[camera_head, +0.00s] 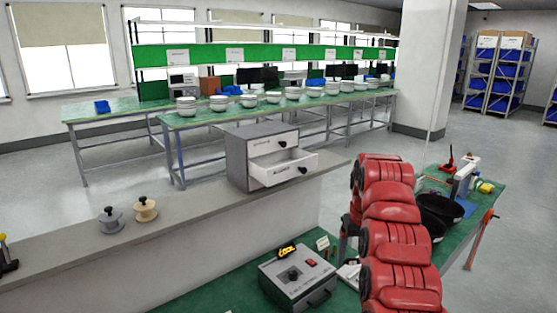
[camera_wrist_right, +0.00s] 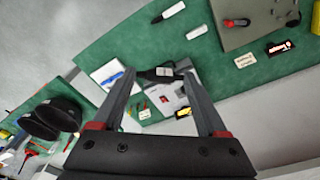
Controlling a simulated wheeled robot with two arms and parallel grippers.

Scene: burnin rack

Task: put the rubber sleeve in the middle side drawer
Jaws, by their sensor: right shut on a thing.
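In the wrist view my right gripper (camera_wrist_right: 158,74) has its two long dark fingers closing in on a small black piece with a pale marking (camera_wrist_right: 163,72), which spans between the tips. It is likely the rubber sleeve, but its shape is hard to tell. In the head view my red right arm rises at the lower right and hides its gripper. The grey drawer cabinet (camera_head: 238,160) stands on the ledge, left of and beyond the arm. Its top drawer (camera_head: 268,146) is shut. The drawer below (camera_head: 290,171) is pulled out.
A grey device with a red switch (camera_head: 297,282) sits on the green bench below. Black bowls (camera_head: 438,213) stand right of my arm. Long benches with white bowls (camera_head: 248,100) stand behind.

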